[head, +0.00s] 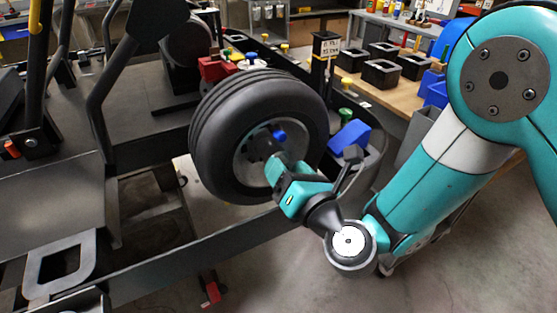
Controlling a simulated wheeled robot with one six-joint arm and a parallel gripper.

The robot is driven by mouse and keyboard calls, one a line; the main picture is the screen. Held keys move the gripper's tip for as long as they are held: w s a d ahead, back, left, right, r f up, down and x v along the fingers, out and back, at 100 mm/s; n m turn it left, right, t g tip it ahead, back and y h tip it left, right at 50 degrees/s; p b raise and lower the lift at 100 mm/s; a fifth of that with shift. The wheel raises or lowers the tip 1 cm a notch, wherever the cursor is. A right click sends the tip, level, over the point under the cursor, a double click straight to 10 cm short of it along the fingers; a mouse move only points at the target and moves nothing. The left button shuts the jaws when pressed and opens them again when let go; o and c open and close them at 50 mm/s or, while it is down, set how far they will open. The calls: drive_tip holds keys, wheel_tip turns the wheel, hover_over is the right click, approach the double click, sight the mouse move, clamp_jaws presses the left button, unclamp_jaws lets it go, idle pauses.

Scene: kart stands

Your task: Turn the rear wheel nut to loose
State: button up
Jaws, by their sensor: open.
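The rear wheel (212,128) of the kart stands upright near the middle of the head view, with a black tyre and a grey rim. A blue knob-like part (280,135) shows at the hub, just above my gripper. I cannot tell whether it is the wheel nut. My gripper (268,160) reaches in from the lower right, its tip in front of the wheel hub. The gripper is open.
The dark kart frame (190,255) runs below the wheel. A wooden workbench (400,97) with several black boxes stands at the back right. A blue bin (350,137) sits right of the wheel.

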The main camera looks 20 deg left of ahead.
drive_tip(key=shift+a, duration=0.1)
drive_tip(key=c, duration=0.9)
drive_tip(key=shift+n, duration=0.3)
drive_tip(key=m+p, duration=0.4)
drive_tip(key=m, duration=1.2)
drive_tip(key=m+p, duration=0.5)
drive_tip(key=m, duration=1.1)
drive_tip(key=shift+s+f+m, duration=0.2)
drive_tip(key=shift+m, duration=0.2)
drive_tip(key=shift+f, duration=0.1)
